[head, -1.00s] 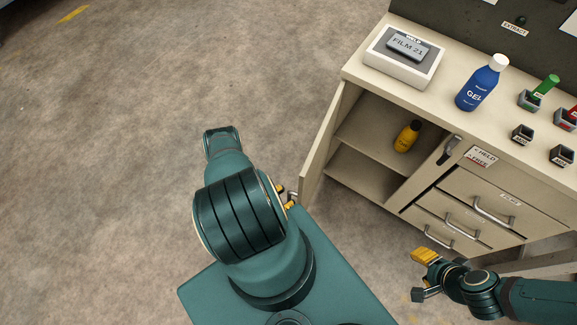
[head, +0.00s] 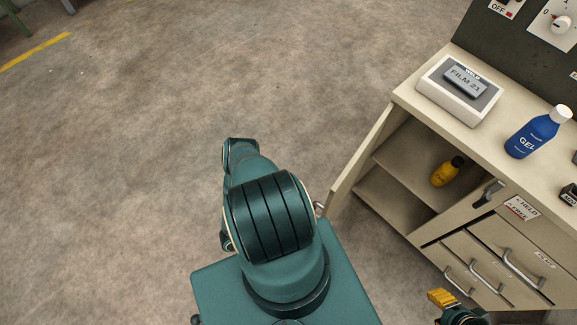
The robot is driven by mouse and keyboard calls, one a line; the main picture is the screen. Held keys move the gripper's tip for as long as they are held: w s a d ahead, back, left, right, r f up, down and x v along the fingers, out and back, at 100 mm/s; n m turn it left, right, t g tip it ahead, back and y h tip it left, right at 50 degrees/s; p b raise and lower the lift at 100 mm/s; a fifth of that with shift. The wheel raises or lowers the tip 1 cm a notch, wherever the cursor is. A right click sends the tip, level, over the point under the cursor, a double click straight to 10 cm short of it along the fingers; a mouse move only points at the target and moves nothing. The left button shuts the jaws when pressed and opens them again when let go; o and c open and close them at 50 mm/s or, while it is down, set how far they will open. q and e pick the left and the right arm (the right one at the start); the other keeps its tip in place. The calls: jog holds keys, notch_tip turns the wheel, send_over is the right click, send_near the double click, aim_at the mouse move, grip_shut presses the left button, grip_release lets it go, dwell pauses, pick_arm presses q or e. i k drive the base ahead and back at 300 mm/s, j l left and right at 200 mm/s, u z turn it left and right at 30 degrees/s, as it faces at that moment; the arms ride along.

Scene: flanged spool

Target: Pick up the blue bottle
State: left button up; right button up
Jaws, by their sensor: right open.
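The blue bottle (head: 535,132), labelled GEL and with a white cap, stands upright on the cabinet top at the right of the head view. My right gripper (head: 441,305) is at the bottom edge, partly cut off. One yellow fingertip shows; the gripper is open, below and left of the bottle, in front of the drawers and well apart from it. My left arm fills the middle of the view, and its gripper does not show.
A film box (head: 459,88) stands on the cabinet top (head: 480,137) left of the bottle. The cabinet door (head: 362,160) is open, with a yellow bottle (head: 446,173) on the shelf inside. Drawers with handles (head: 487,270) are below. Open floor lies left.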

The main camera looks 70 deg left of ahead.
aim_at(540, 129)
jog(key=k, duration=1)
